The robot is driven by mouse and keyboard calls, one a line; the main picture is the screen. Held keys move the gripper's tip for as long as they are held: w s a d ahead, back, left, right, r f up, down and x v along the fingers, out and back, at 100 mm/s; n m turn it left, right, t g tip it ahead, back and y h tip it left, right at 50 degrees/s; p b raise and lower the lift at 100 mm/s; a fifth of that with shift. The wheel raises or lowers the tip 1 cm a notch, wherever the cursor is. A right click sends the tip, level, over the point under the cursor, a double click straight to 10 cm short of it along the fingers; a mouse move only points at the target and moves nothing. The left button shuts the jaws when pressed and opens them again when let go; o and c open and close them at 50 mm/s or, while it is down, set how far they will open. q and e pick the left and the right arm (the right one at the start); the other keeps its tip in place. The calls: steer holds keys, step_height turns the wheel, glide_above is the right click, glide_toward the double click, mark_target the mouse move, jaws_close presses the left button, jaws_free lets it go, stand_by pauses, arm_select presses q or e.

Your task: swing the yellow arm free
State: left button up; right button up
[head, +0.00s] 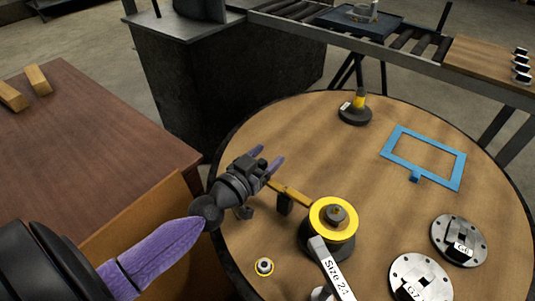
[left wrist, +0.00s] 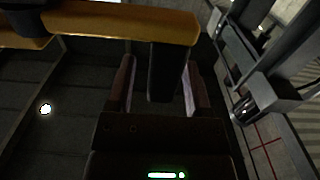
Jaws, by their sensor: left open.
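The yellow arm (head: 290,193) reaches out to the left from the yellow-ringed hub (head: 334,218) on the round table. A dark block (head: 284,204) hangs under the arm near its outer part. My left gripper (head: 268,160) is open, its purple fingers beside and behind the arm's outer end. In the left wrist view, the yellow arm (left wrist: 130,20) crosses the top. There the dark block (left wrist: 163,72) appears between the open fingers (left wrist: 159,88), with gaps on both sides; its depth between them is unclear. My right gripper is out of view.
A brown table (head: 90,150) stands left.

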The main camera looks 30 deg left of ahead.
arm_select(q)
steer(key=shift+w, duration=0.3)
steer(key=shift+c, duration=0.3)
jaws_close()
stand_by(1.0)
